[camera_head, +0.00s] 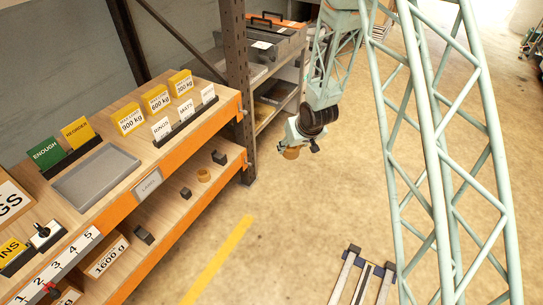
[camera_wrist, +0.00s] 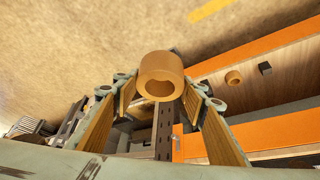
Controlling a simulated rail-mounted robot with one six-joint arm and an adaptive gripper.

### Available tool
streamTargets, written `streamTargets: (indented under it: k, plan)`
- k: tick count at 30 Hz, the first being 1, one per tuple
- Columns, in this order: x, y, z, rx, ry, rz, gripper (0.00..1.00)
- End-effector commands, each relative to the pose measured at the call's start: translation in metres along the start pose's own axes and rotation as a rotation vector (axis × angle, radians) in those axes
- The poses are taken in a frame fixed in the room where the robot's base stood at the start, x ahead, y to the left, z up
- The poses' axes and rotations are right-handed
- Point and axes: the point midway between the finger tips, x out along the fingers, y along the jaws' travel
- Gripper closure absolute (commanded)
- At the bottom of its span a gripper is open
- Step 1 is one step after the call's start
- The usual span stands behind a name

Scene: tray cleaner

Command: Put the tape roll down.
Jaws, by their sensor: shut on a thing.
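My gripper (camera_head: 300,141) is out over the open floor, to the right of the shelf rack, and is shut on an orange-tan tape roll (camera_head: 291,153). In the wrist view the tape roll (camera_wrist: 162,65) sits between the two fingertips of my gripper (camera_wrist: 160,92), with its hole partly showing.
The upper shelf holds a grey tray (camera_head: 96,183) and several weight and name signs. Dark blocks (camera_head: 219,157) lie on the lower shelf beside the second roll. A rack post (camera_head: 238,80) stands at the shelf's end. Floor (camera_head: 290,215) is clear around the yellow line.

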Motion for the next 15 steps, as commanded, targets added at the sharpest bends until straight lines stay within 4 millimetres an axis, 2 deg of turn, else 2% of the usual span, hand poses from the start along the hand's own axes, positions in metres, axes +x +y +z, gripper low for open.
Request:
streamTargets:
  k: [1,3,15]
  plan:
    - [-0.013,0.014,-0.001,0.025,0.003,0.015,0.72]
    - [-0.027,0.031,0.002,0.059,0.002,0.034,0.72]
    - [-0.111,0.115,0.023,0.245,0.002,0.141,0.72]
